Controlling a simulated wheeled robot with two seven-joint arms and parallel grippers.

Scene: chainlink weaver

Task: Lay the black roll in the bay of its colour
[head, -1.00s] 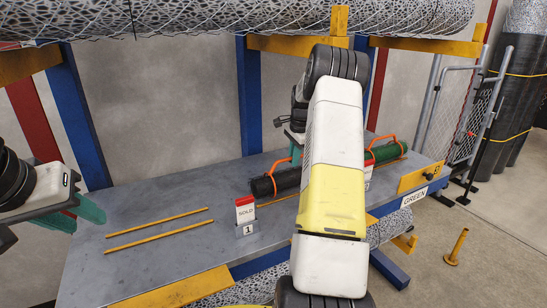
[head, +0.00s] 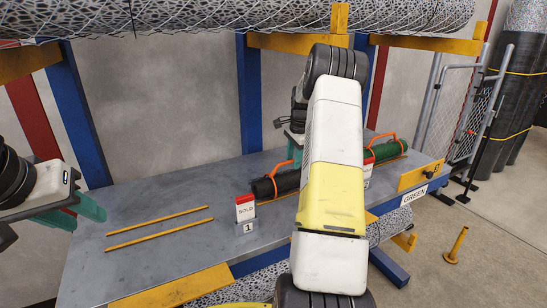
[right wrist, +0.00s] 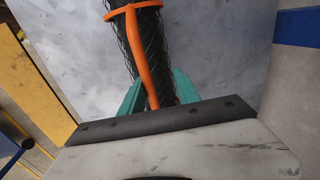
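The black roll (head: 264,188), a dark mesh roll with an orange handle (head: 279,166), lies on the grey bench, its right part hidden behind my right arm. My right gripper (right wrist: 157,88) is open in the right wrist view, with teal fingers apart on either side of the black roll (right wrist: 152,45) and its orange handle (right wrist: 140,55). I cannot tell how deep the fingers reach. In the head view it is mostly hidden by my arm. My left gripper (head: 88,210) is at the far left above the bench, empty, with teal fingers that look apart.
A green roll (head: 390,151) lies on the bench at right, near a GREEN label (head: 413,198). A red and white SOLD tag (head: 245,208) stands by a number 1 plate. Two yellow strips (head: 160,228) mark bare bench at left. Blue posts (head: 250,100) rise behind the bench.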

